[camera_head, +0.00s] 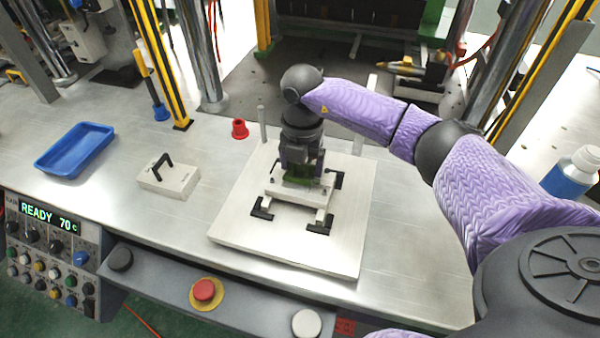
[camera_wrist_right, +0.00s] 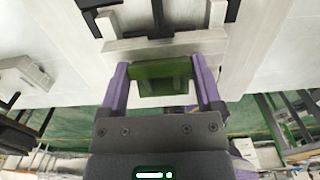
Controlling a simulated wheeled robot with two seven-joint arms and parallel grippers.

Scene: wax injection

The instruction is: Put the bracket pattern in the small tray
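The green bracket pattern (camera_head: 298,174) is at the pale mould block in the middle of the bench. In the right wrist view it shows as a green piece (camera_wrist_right: 162,78) between two purple fingers. My right gripper (camera_wrist_right: 160,70) points down at the block, with one finger on each side of the green piece. Whether the fingers press on it or stand slightly apart cannot be told. In the head view my wrist hides much of this spot. The small blue tray (camera_head: 45,164) lies empty at the left of the bench. My left gripper is out of view.
The pale base plate (camera_head: 230,225) carries the mould block (camera_head: 290,193) with black clamps and upright pins. A pale block with a black handle (camera_head: 168,181) stands between plate and tray. A red cup (camera_head: 239,129), yellow-black posts and a white-capped blue bottle (camera_head: 570,175) stand around.

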